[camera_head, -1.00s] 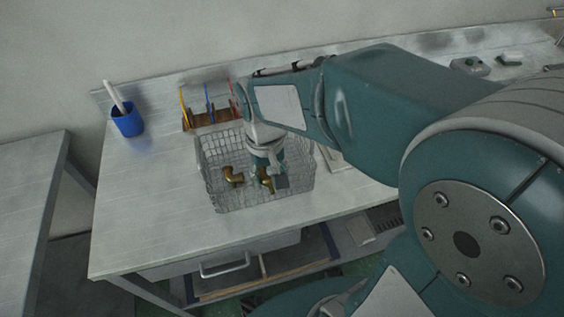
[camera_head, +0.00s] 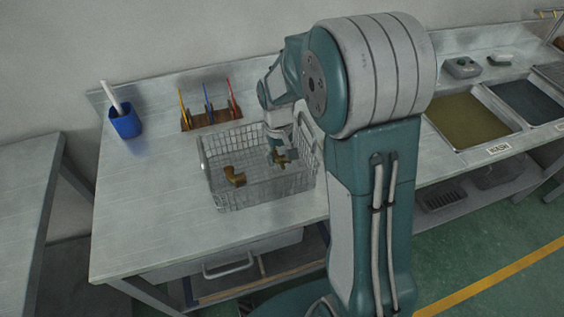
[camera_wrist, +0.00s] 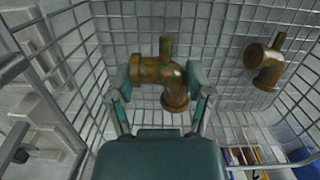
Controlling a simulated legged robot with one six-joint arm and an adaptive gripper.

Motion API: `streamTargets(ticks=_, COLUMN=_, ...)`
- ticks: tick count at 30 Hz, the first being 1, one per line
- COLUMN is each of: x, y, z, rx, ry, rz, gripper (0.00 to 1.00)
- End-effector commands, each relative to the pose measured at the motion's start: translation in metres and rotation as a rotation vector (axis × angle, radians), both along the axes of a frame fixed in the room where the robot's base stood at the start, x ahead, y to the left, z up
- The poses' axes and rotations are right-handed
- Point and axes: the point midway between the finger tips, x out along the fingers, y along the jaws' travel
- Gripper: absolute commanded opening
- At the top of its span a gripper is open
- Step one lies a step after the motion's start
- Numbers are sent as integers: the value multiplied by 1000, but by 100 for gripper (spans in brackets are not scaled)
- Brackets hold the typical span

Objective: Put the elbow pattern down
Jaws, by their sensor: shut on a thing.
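My gripper (camera_wrist: 161,90) is shut on a brown, rusty-looking elbow pattern (camera_wrist: 163,76) with a short stub on top. In the head view the held elbow pattern (camera_head: 279,161) is inside the wire basket (camera_head: 213,188), toward its right side. A second elbow pattern (camera_head: 235,177) lies in the basket to the left; it also shows at the right of the wrist view (camera_wrist: 267,64). I cannot tell whether the held pattern touches the basket floor. My gripper also shows in the head view (camera_head: 279,154), partly hidden by its own wrist.
A blue cup (camera_head: 126,124) with a white stick stands at the back left. A rack (camera_head: 206,118) with coloured tools is behind the basket. Trays (camera_head: 468,121) are sunk in the bench at the right. The bench left of the basket is clear.

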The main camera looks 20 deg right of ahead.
Motion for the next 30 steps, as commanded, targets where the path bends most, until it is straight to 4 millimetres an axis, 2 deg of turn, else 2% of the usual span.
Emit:
streamTargets(ticks=7, x=2, y=-7, z=-33, rx=6, ry=2, rz=-2, gripper=31)
streamTargets(ticks=17, x=2, y=-4, z=-36, rx=2, ry=1, rz=-1, gripper=30)
streamTargets(ticks=18, x=2, y=-3, z=-36, rx=1, ry=0, rz=-1, gripper=84)
streamTargets(ticks=19, x=2, y=-3, z=-35, rx=1, ry=0, rz=-1, gripper=97)
streamTargets(ticks=20, x=2, y=-3, z=-35, rx=1, ry=0, rz=-1, gripper=100)
streamTargets(ticks=30, x=2, y=-5, z=-35, rx=4, ry=0, rz=-1, gripper=100)
